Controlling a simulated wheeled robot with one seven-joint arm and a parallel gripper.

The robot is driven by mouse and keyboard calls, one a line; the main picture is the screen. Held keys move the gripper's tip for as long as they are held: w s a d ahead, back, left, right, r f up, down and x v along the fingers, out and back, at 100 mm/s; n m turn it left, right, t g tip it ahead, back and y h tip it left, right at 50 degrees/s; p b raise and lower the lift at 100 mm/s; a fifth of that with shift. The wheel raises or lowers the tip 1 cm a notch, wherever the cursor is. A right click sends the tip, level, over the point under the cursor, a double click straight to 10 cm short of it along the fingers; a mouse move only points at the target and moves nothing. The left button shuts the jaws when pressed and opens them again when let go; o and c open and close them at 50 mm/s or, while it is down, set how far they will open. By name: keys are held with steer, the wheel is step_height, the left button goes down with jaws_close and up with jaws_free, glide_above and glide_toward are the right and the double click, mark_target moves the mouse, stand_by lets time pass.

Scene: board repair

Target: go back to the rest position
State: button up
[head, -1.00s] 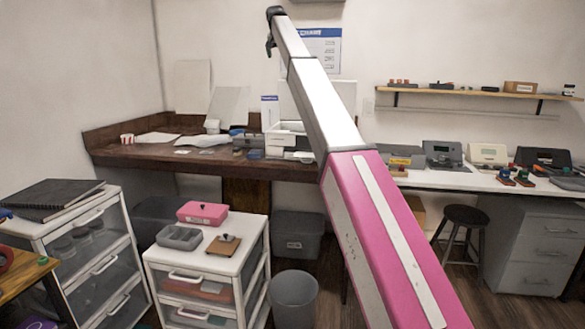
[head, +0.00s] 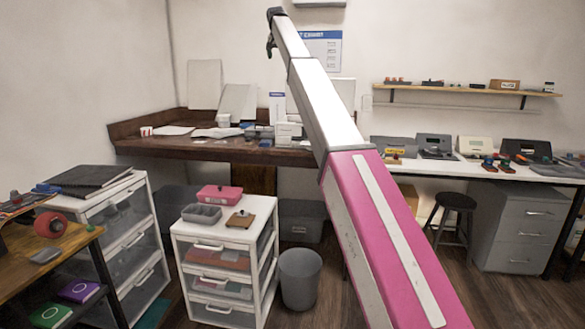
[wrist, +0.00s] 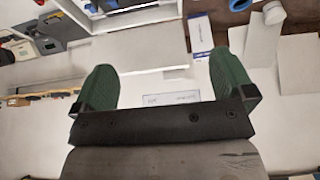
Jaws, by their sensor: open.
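My arm reaches up and away across the middle of the head view, its pink and white links extended toward the back wall. My gripper shows small and dark at the arm's far end in the head view (head: 271,44), high in front of the wall. In the wrist view my gripper (wrist: 182,85) has its two green fingers wide apart, with nothing between them. The pale area behind the fingers is blurred, with a small labelled item seen beyond the palm.
A brown workbench (head: 190,150) lines the back wall. White drawer units (head: 226,235) stand at lower left, beside a grey bin (head: 300,278) and a wooden table (head: 45,255). A stool (head: 455,205) and a long white bench (head: 472,175) are at right. Floor shows between them.

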steer(key=s+d+f+g, duration=0.1)
steer(key=s+d+f, duration=0.5)
steer(key=f, duration=1.1)
steer(key=s+d+f+n+g, duration=0.1)
steer(key=s+d+f, duration=0.5)
steer(key=f, duration=1.1)
steer(key=s+d+f+g, duration=0.1)
steer(key=s+d+f, duration=0.2)
steer(key=s+f, duration=1)
steer(key=s+d+f, duration=0.3)
steer(key=s+f, duration=0.7)
steer(key=s, duration=0.2)
steer(key=s+d+f+g, duration=0.1)
steer(key=s+d+f, duration=0.2)
steer(key=s+f, duration=0.8)
steer(key=s+d+f+n+g+y, duration=0.1)
steer(key=s+d+f, duration=0.2)
steer(key=s+f, duration=0.7)
steer(key=s, duration=0.4)
steer(key=shift+d+f, duration=0.2)
steer(key=shift+d, duration=0.1)
